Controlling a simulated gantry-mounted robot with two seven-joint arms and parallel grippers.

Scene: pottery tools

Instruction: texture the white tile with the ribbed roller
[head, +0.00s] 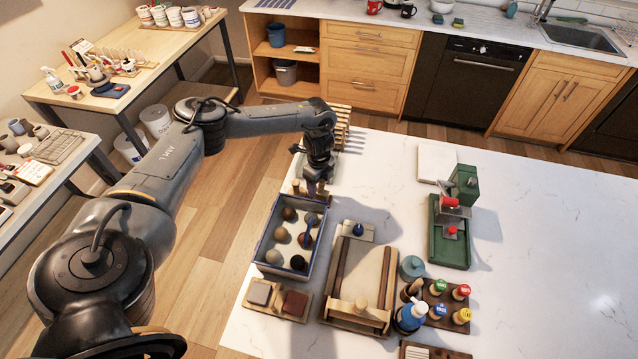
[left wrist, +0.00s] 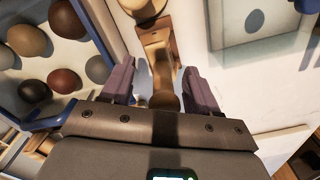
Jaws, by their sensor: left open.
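My left gripper (head: 318,192) hangs beyond the far end of the ball tray. In the left wrist view its two fingers (left wrist: 167,88) are apart, with a brown wooden handle-like piece (left wrist: 163,60) below and between them. I cannot tell whether they touch it, or whether it is the ribbed roller; no ribs show. A flat white square (head: 437,163), perhaps the white tile, lies beside the green press at the far side. My right gripper is out of view.
The blue-rimmed tray (head: 258,243) holds several balls. A wooden board (head: 350,318) with a cream slab lies right of it. Bottles and a rack of coloured-top tools (head: 450,301) stand further right. A green press (head: 438,243) stands beyond. The right counter is clear.

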